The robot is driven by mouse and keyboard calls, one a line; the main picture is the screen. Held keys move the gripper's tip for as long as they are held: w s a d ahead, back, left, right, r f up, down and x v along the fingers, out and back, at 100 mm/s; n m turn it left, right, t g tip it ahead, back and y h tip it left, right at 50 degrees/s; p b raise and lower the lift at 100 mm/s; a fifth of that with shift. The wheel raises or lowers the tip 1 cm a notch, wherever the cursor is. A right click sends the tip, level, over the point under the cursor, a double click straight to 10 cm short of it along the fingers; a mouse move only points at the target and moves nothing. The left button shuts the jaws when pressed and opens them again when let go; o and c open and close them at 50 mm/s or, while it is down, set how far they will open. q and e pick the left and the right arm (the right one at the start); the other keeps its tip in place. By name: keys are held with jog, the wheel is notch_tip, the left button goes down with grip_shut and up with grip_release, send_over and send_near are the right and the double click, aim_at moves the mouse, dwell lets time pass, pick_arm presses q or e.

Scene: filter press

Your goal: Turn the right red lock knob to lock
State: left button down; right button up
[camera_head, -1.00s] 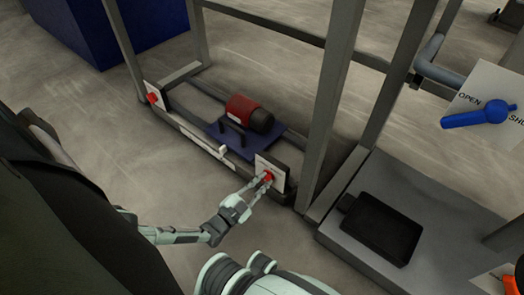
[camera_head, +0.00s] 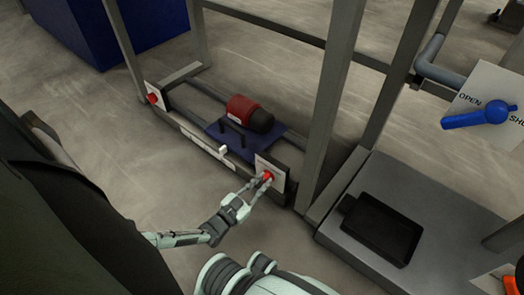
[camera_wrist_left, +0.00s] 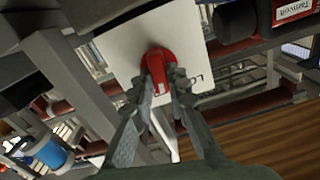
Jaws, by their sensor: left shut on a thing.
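The right red lock knob (camera_head: 268,176) sits on a white plate (camera_head: 262,166) at the right end of the low frame. My left gripper (camera_head: 264,181) reaches it from the front and is shut on the knob. In the left wrist view the red knob (camera_wrist_left: 158,65) stands between the two fingertips (camera_wrist_left: 160,88), in front of the white plate (camera_wrist_left: 118,48). Lettering on that plate is mostly hidden by a finger. The left red knob (camera_head: 153,98) is on another white plate at the far left end. My right gripper is not in view.
A red and black cylinder (camera_head: 249,112) lies on a blue tray (camera_head: 273,143) inside the frame. A grey upright post (camera_head: 328,110) stands just right of the knob. A black pan (camera_head: 381,228) rests on a grey platform. A blue valve handle (camera_head: 478,117) is at upper right.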

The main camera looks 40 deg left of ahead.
pick_arm(q)
jog(key=n, duration=0.4)
jog(key=shift+a+n, duration=0.1)
jog(key=shift+n, duration=0.2)
jog(key=n, duration=0.4)
jog(key=shift+a, duration=0.1)
jog(key=shift+n, duration=0.3)
jog(key=c, duration=1.5)
grip_release()
jog(key=s, duration=0.8)
jog(key=s+a, duration=0.1)
jog(key=s, duration=0.3)
